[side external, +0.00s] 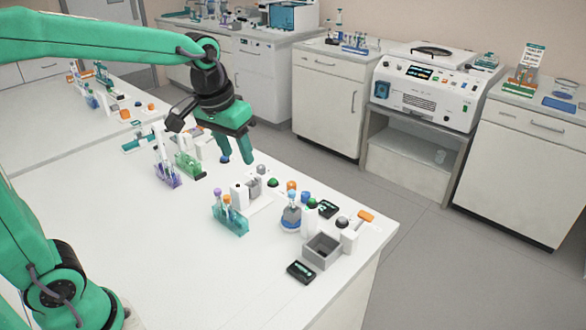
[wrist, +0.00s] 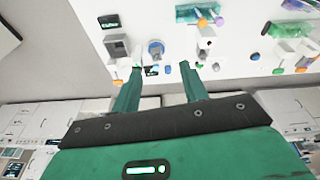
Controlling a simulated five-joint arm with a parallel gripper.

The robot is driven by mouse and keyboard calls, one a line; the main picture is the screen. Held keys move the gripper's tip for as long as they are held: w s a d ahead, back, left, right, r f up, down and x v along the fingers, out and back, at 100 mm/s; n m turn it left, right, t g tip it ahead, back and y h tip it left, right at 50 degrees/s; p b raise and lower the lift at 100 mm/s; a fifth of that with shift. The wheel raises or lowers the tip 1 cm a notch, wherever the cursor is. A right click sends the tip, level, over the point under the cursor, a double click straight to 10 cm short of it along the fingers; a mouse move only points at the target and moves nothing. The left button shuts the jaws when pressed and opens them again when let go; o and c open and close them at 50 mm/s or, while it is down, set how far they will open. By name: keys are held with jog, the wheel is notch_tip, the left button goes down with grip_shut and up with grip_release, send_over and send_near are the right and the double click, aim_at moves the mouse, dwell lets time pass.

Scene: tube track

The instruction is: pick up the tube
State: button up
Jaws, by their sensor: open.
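Several tubes are in view, and I cannot tell which one the task means. Slim tubes (side external: 227,205) stand upright in a teal rack (side external: 232,225) near the middle of the bench in the side view. More pale tubes (side external: 160,147) stand in a purple rack (side external: 168,177) to the left. My gripper (side external: 237,160) hangs above the bench near its far edge, its fingers apart and empty. In the wrist view my gripper (wrist: 161,68) has a clear gap between its fingers, with no tube between them. A teal rack (wrist: 200,13) shows at the top of that view.
A green rack (side external: 188,164) stands beside the purple one. The front of the white bench (side external: 180,265) is clear.

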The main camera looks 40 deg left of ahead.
jog(key=w+d+f+g, duration=0.15)
jog(key=w+f, duration=0.25)
jog(key=w, duration=0.4)
jog(key=n+g, duration=0.1)
jog(key=n, duration=0.1)
send_over(292, 191)
notch_tip(292, 191, down, 7)
jog(key=shift+s+d+r, duration=0.1)
jog(key=shift+d+r, duration=0.05)
jog(key=shift+r, duration=0.05)
jog(key=shift+f, duration=1.25)
jog(key=shift+f, duration=0.1)
jog(key=shift+f, duration=2.55)
jog(key=c, duration=0.9)
jog(key=shift+r, duration=0.1)
